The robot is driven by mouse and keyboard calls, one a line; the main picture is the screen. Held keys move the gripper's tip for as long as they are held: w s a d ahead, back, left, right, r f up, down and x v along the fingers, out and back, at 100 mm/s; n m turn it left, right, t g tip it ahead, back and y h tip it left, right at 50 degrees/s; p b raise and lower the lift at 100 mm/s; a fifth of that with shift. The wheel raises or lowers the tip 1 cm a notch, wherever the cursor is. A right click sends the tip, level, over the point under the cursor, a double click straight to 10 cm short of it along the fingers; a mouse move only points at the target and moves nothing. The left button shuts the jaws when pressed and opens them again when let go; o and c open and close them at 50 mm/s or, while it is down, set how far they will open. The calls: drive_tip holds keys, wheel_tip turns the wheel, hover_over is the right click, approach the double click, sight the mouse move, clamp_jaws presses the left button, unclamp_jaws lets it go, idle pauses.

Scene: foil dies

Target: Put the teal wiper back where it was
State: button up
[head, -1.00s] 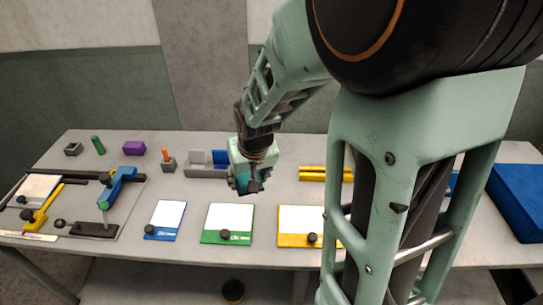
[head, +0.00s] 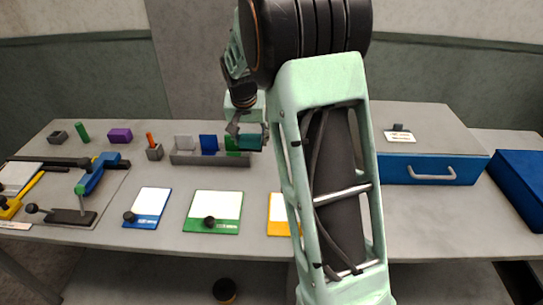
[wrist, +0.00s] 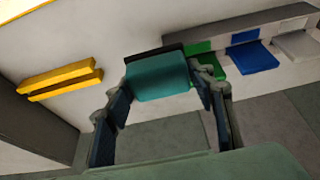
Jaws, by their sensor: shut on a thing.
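The teal wiper (wrist: 158,82) is between the fingers of my gripper (wrist: 160,98) in the wrist view, with a dark edge strip along its far side. In the head view the teal wiper (head: 252,141) shows in my gripper (head: 240,128), at the right end of the grey rack (head: 205,162). The rack holds a grey wiper (head: 184,142), a blue wiper (head: 208,143) and a green wiper (head: 233,145). In the wrist view the teal wiper partly covers the green one. I cannot tell whether the teal wiper touches the rack.
Two yellow bars (wrist: 60,80) lie beside the rack; my arm hides them in the head view. Boards with black knobs, blue (head: 148,205), green (head: 212,210) and yellow (head: 279,213), lie in front. A blue drawer unit (head: 430,169) stands right. A clamp fixture (head: 85,180) is left.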

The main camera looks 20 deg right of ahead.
hover_over(272, 160)
drive_tip(key=s+a, duration=0.1)
wheel_tip(272, 160, down, 7)
drive_tip(key=shift+s+r+p, duration=0.15)
drive_tip(key=shift+p, duration=0.15)
drive_tip(key=shift+d+f, duration=0.15)
drive_tip(key=shift+f, duration=0.75)
drive_tip(key=shift+d+f, duration=0.1)
drive_tip(key=shift+f, duration=0.8)
drive_tip(key=shift+f, duration=0.1)
drive_tip(key=o, duration=0.7)
drive_tip(key=shift+f, duration=0.15)
drive_tip(key=o, duration=0.5)
drive_tip(key=shift+r, duration=0.25)
drive_tip(key=v, duration=1.2)
